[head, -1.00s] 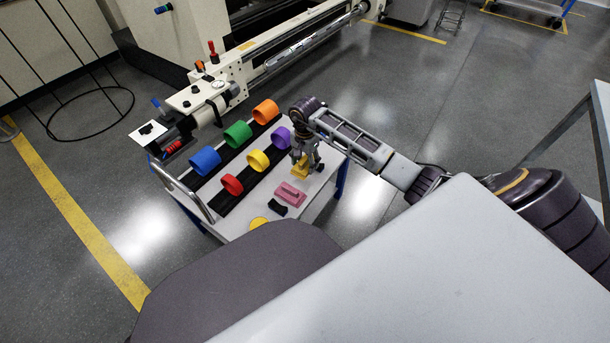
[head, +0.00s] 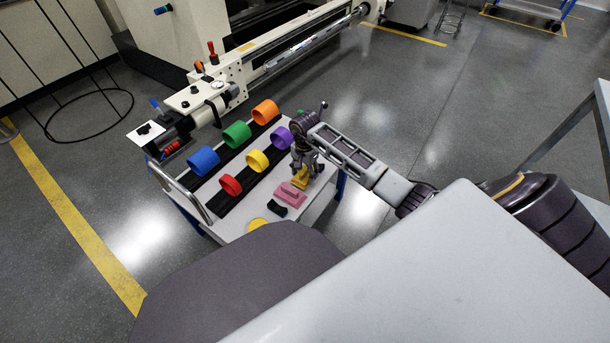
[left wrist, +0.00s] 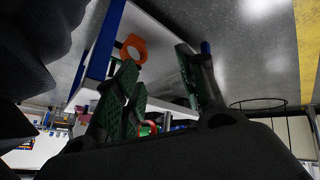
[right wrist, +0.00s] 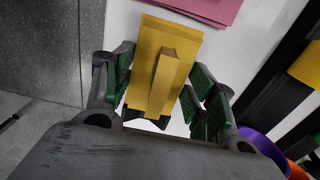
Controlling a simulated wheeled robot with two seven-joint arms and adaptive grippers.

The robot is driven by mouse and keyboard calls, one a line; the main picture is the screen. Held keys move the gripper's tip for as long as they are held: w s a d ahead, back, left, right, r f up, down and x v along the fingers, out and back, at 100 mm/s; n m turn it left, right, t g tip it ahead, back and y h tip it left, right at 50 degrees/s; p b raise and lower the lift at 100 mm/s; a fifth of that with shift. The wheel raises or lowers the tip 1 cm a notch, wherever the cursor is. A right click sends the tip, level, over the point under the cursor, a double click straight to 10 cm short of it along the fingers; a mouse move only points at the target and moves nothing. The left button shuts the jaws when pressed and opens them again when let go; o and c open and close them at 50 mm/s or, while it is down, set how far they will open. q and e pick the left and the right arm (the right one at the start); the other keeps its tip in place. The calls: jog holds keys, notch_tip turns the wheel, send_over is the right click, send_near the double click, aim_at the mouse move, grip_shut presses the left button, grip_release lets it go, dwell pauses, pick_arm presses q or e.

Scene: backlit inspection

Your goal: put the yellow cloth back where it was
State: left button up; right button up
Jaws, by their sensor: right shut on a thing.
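The yellow cloth (head: 300,182) is a flat yellow piece with a raised ridge, at the near right part of the white cart top (head: 240,222). I cannot tell whether the cloth touches the cart top. My left gripper (left wrist: 157,60) is outside the head view. In the left wrist view its fingers are apart with nothing between them.
Several coloured rings, including a purple one (head: 280,138), stand on black strips. A metal handle (head: 190,195) edges the cart. A machine (head: 205,95) stands behind.

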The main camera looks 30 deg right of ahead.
jog(key=shift+f, duration=0.6)
pick_arm(q)
jog(key=shift+s+f, duration=0.45)
jog(key=shift+f, duration=0.3)
jog(key=shift+w, duration=0.1)
pick_arm(e)
jog(key=o, duration=0.9)
jog(key=shift+f, duration=0.1)
pick_arm(q)
jog(key=shift+w+r, duration=0.3)
jog(key=shift+w, duration=0.15)
jog(key=shift+s, duration=0.15)
pick_arm(e)
jog(key=shift+r, duration=0.2)
